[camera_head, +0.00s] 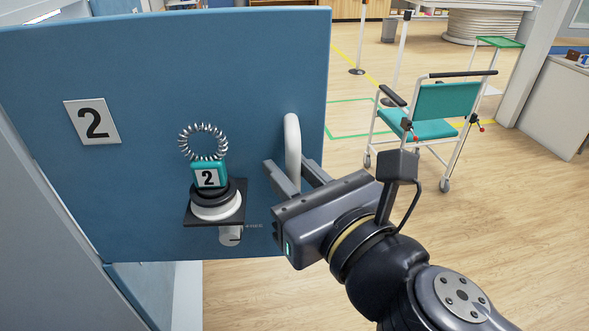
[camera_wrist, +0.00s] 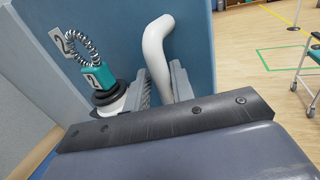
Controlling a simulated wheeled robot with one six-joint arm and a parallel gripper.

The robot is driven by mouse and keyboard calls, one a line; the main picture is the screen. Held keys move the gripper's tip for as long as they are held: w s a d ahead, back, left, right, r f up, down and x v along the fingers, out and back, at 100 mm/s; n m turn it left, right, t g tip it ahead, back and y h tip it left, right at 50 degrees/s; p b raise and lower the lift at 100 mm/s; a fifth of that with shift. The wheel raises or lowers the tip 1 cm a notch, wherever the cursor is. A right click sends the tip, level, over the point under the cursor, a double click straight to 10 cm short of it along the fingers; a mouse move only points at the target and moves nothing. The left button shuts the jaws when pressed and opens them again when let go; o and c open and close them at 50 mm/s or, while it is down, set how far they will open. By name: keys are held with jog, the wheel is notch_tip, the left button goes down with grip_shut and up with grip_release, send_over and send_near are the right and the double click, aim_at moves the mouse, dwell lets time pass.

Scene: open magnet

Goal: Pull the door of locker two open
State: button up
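The door of locker two (camera_head: 150,190) is a blue panel with a white number plate "2" (camera_head: 92,121). It stands out from the grey locker side at the left, with its right edge free over open floor. A white curved handle (camera_head: 292,145) is near that edge. My gripper (camera_head: 297,172) has one finger on each side of the handle's lower part. In the wrist view the fingers (camera_wrist: 162,85) appear to press on the handle (camera_wrist: 156,50), which hides part of the contact. A teal key tag "2" (camera_head: 208,176) with a coil hangs at the black and white lock (camera_head: 215,205).
A teal-seated wheeled chair (camera_head: 440,110) stands at the right behind the door. A white cabinet (camera_head: 560,105) is at the far right. The wooden floor (camera_head: 270,300) below and right of the door is clear. A post (camera_head: 358,40) stands at the back.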

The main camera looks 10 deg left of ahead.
jog(key=shift+o, duration=1.2)
jog(key=shift+s+d+r+p, duration=0.15)
jog(key=shift+s+d+p, duration=0.25)
jog(key=shift+s+p, duration=0.05)
jog(key=p+v, duration=0.2)
jog(key=v, duration=0.2)
jog(key=shift+s+d+b, duration=0.2)
jog(key=shift+s+b, duration=0.15)
jog(key=shift+s, duration=0.05)
jog(key=shift+s+d, duration=0.4)
jog(key=shift+d, duration=0.05)
jog(key=shift+d, duration=0.1)
jog(key=shift+w, duration=0.1)
